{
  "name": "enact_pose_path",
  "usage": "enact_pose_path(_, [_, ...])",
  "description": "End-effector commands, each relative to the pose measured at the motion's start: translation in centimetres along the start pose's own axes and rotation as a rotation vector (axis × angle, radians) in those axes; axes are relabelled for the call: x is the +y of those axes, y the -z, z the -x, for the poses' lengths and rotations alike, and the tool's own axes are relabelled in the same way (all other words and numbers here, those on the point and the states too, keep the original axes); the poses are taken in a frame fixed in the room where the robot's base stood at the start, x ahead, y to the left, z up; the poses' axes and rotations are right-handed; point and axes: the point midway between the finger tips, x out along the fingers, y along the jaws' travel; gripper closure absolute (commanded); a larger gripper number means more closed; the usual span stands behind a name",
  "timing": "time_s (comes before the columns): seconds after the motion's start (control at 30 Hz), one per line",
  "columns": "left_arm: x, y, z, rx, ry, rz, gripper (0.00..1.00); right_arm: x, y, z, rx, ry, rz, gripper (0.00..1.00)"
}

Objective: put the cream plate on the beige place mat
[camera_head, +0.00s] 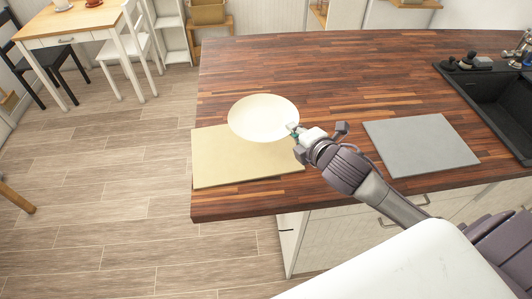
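The cream plate (262,117) shows over the back part of the beige place mat (222,168) on the wooden counter. The plate covers the mat's back edge in the picture, and its far part shows against bare wood. I cannot tell for sure how far it is above the mat. My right gripper (296,132) reaches in from the lower right and is shut on the plate's right rim. My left gripper is not in view.
A grey place mat (420,144) lies to the right on the counter (330,75). A black sink (500,100) is at the far right. The counter's back half is clear. A small table (70,25) with chairs stands at the far left.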

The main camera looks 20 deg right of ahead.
Motion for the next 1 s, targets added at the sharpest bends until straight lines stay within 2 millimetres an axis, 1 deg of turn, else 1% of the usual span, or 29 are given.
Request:
enact_pose_path(0.03, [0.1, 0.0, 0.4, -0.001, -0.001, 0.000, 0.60, -0.1, 1.4, -0.2, 0.003, -0.003, -0.010, 1.00])
enact_pose_path(0.1, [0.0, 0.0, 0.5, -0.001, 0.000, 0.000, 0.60, -0.7, 3.0, -0.5, 0.002, -0.002, -0.008, 1.00])
enact_pose_path(0.2, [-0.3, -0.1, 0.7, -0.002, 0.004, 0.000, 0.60, -1.4, 4.8, -0.9, 0.001, -0.003, -0.006, 1.00])
enact_pose_path(0.3, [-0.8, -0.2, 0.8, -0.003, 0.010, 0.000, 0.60, -1.8, 5.8, -1.1, -0.001, -0.003, -0.003, 1.00])
enact_pose_path(0.43, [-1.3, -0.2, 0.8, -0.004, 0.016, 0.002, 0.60, -2.4, 6.4, -1.4, -0.002, -0.002, 0.000, 1.00])
enact_pose_path(0.6, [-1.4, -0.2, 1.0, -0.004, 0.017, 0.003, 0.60, -4.8, 6.8, -2.3, -0.002, 0.001, -0.001, 1.00])
enact_pose_path(0.7, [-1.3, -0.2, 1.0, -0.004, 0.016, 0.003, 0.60, -5.6, 6.9, -2.6, -0.002, -0.001, 0.001, 1.00])
enact_pose_path(1.0, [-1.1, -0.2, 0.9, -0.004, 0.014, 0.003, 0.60, -5.8, 6.9, -2.7, -0.001, -0.004, 0.001, 1.00])
